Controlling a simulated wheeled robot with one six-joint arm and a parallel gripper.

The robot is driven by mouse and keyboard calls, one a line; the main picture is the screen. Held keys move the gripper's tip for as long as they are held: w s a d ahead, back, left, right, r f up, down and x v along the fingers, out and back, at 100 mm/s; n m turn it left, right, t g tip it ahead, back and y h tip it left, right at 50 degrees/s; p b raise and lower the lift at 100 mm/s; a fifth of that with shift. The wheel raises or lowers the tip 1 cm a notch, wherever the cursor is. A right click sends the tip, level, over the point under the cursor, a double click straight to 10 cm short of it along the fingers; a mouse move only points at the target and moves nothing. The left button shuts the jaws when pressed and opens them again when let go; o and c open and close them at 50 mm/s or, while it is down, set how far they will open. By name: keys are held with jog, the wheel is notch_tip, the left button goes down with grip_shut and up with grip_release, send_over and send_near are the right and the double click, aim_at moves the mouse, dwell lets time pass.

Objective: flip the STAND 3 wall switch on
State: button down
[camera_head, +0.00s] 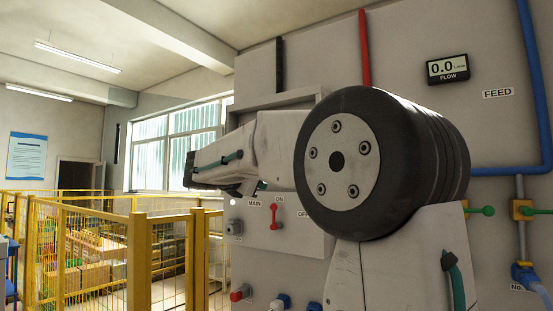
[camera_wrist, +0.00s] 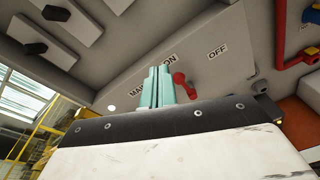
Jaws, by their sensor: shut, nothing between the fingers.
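My gripper (camera_wrist: 158,72) shows in the wrist view as two teal fingers pressed together, with nothing between them. They point toward the grey panel, in front of the MAIN label and beside the red lever (camera_wrist: 183,84). Pale plates with dark switch-like parts (camera_wrist: 35,48) are at the upper left of the wrist view, apart from the fingers. I see no readable STAND 3 label, so I cannot tell whether one of these is that switch. In the head view my arm covers much of the panel, and the fingertips cannot be made out clearly.
The red MAIN lever (camera_head: 274,216) is on the panel below my arm, between ON and OFF labels. A FLOW display (camera_head: 447,69), blue pipe (camera_head: 533,80) and green-handled valve (camera_head: 522,210) are at the right. Yellow mesh fencing (camera_head: 140,260) stands at the left.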

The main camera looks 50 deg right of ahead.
notch_tip(320, 180, up, 8)
jog(key=n+h, duration=0.2)
jog(key=n, duration=0.2)
jog(key=shift+w+n+t+h, duration=0.2)
jog(key=shift+n+t+h, duration=0.2)
jog(key=shift+d, duration=0.1)
jog(key=f+x, duration=0.1)
jog(key=x, duration=0.8)
jog(key=shift+d+r, duration=0.4)
jog(key=shift+r, duration=0.05)
